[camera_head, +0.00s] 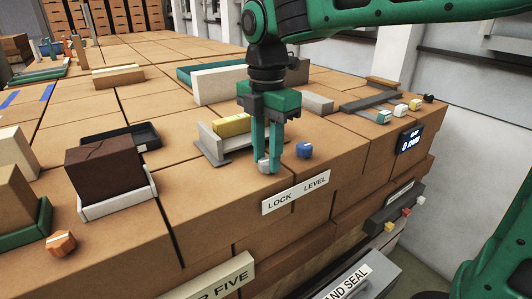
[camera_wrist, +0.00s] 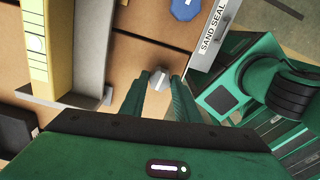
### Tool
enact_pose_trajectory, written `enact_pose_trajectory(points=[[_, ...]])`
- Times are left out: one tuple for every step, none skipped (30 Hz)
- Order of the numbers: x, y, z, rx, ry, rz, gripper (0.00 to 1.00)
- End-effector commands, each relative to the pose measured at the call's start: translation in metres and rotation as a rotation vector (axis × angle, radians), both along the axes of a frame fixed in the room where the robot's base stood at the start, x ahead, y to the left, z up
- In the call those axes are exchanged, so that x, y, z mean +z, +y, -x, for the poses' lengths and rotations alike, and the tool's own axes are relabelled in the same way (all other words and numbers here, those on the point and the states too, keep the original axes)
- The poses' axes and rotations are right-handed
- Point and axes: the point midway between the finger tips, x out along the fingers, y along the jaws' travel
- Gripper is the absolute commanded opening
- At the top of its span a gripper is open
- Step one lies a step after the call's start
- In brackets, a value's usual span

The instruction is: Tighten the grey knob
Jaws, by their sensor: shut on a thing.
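The small grey knob (camera_head: 263,166) sits near the front edge of the brown block top, behind the word LOCK on a white label (camera_head: 296,192). My gripper (camera_head: 269,165) points down at it, with its green fingers shut on it. In the wrist view the knob (camera_wrist: 159,80) shows a pale stripe on its top and lies between the fingertips (camera_wrist: 160,88). In the head view the fingers partly cover the knob.
A blue knob (camera_head: 304,150) stands close to the right of my gripper, behind LEVEL. A grey bracket with a yellow block (camera_head: 232,125) is close behind on the left. An orange knob (camera_head: 61,243) is far left. A small display (camera_head: 410,140) is on the right side.

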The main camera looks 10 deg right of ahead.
Motion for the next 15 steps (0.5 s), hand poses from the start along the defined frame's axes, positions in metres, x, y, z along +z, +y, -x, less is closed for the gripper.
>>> enact_pose_trajectory(points=[[0.0009,0.0006,-0.0016,-0.027,-0.006,-0.002,0.06],[0.001,0.0008,-0.0016,-0.045,-0.006,-0.002,0.06],[0.001,0.0006,-0.0019,-0.074,-0.005,-0.003,0.06],[0.001,0.0003,-0.002,-0.098,-0.005,-0.003,0.06],[0.0011,0.0005,-0.0021,-0.122,-0.006,-0.003,0.06],[0.0011,0.0008,-0.002,-0.155,-0.006,-0.003,0.06],[0.0012,0.0006,-0.0021,-0.182,-0.006,-0.003,0.06],[0.0012,0.0004,-0.0023,-0.21,-0.006,-0.003,0.06],[0.0012,0.0006,-0.0023,-0.248,-0.007,-0.004,0.06],[0.0013,0.0007,-0.0023,-0.277,-0.007,-0.003,0.06],[0.0013,0.0005,-0.0025,-0.306,-0.007,-0.003,0.06],[0.0014,0.0005,-0.0026,-0.344,-0.007,-0.003,0.06],[0.0014,0.0006,-0.0026,-0.373,-0.007,-0.003,0.06],[0.0014,0.0008,-0.0026,-0.401,-0.007,-0.005,0.06],[0.0015,0.0007,-0.0027,-0.439,-0.007,-0.004,0.06]])
